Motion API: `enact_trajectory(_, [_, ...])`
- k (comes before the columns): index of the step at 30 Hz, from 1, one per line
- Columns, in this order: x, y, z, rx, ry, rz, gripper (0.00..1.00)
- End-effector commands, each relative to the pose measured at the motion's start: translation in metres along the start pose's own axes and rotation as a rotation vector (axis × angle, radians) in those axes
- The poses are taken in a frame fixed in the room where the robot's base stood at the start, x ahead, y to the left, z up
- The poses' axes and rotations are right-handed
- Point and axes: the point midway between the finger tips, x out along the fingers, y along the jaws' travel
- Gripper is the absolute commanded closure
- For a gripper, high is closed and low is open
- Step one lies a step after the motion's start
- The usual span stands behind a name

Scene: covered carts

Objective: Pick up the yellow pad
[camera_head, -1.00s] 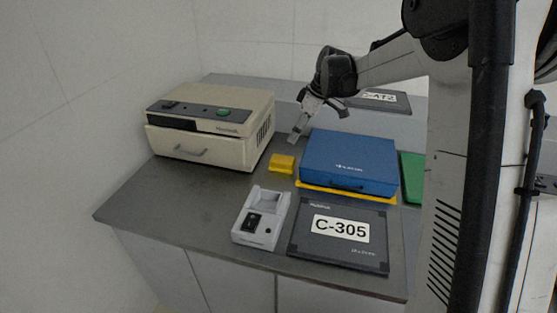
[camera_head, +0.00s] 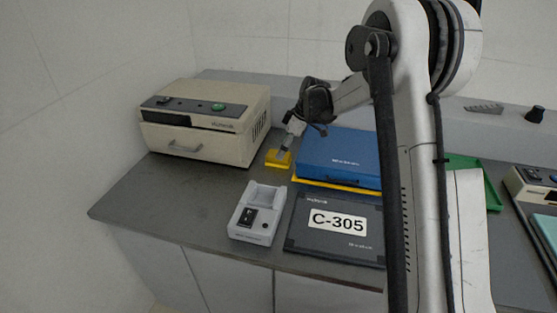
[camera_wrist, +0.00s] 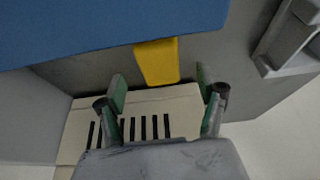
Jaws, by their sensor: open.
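The yellow pad (camera_head: 278,159) lies on the grey cart top between the beige machine and the blue case. It also shows in the wrist view (camera_wrist: 157,62), ahead of the fingers and beside the blue surface. My gripper (camera_head: 284,151) points down at the pad from above, and its tip overlaps the pad in the head view. In the wrist view my gripper (camera_wrist: 160,85) has its two green-padded fingers spread, one to each side of the pad's line, with nothing between them. I cannot tell whether a finger touches the pad.
The beige machine (camera_head: 190,140) stands close on the left and the blue case (camera_head: 342,158) close on the right, on a yellow sheet. A grey device (camera_head: 257,205) and a C-305 board (camera_head: 335,245) lie in front. The left front of the cart top (camera_head: 170,195) is clear.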

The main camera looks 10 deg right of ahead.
Motion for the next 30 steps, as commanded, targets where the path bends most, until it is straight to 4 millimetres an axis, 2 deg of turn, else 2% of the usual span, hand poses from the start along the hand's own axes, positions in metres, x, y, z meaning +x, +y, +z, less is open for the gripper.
enact_trajectory(5, [0.009,0.0,0.0,0.0,0.0,0.0,0.3])
enact_trajectory(15, [0.051,0.001,-0.001,0.0,0.0,0.0,0.3])
enact_trajectory(22, [0.053,0.001,-0.001,0.0,0.0,0.0,0.3])
enact_trajectory(30, [0.053,0.001,-0.001,0.0,0.0,0.0,0.65])
